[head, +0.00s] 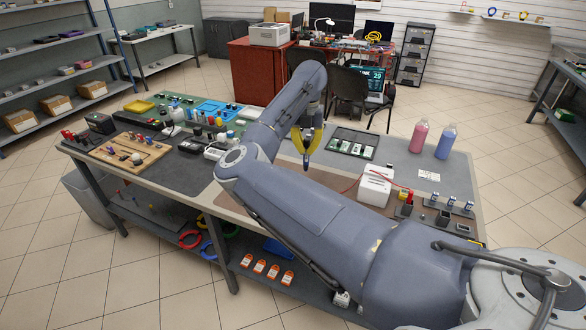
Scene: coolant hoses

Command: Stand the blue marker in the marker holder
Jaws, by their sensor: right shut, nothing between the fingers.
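My right gripper (308,150), with yellow fingers, is above the middle of the workbench, pointing down. Its fingers are shut with nothing between them, and a small dark tip shows at their lower end. I cannot pick out the blue marker for certain at this size. Near the right end of the bench, a small dark holder (405,209) has red and yellow pieces standing in it; I cannot tell whether it is the marker holder. My left gripper is not in view.
A white box (376,186) with a red lead stands right of the gripper. A dark tray (353,143) of green-and-white pieces lies behind. Pink (419,136) and blue (446,141) bottles stand at the back right. Small parts and a wooden board (129,153) fill the left side.

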